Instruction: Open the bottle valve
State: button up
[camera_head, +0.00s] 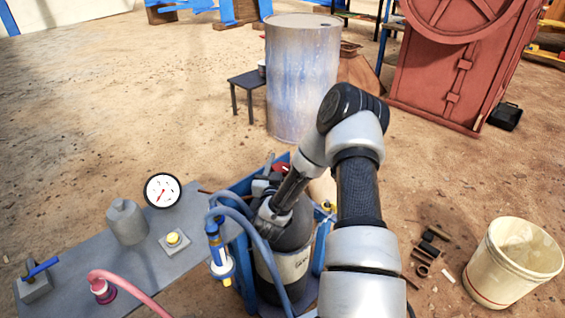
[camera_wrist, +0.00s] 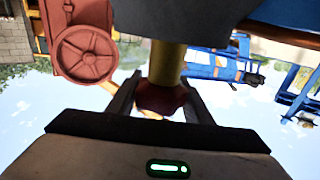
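The bottle (camera_head: 292,262) is a dark grey cylinder with a white label, standing upright in a blue frame. My gripper (camera_head: 268,180) is at its top, and my arm hides part of it. A bit of red (camera_head: 281,168) shows beside my gripper in the head view. In the wrist view, a red valve knob (camera_wrist: 161,99) on a yellow stem (camera_wrist: 165,62) sits between the two fingers of my gripper (camera_wrist: 161,100). The fingers are apart, one on each side of the knob. I cannot tell whether they press on it.
A grey bench (camera_head: 82,257) to the left carries a gauge (camera_head: 162,190), a grey weight and a yellow button. Blue hoses (camera_head: 245,222) run close to the bottle. A white bucket (camera_head: 512,262) and small metal parts lie to the right. A large drum (camera_head: 301,80) stands behind.

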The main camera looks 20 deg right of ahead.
jog(key=c, duration=0.3)
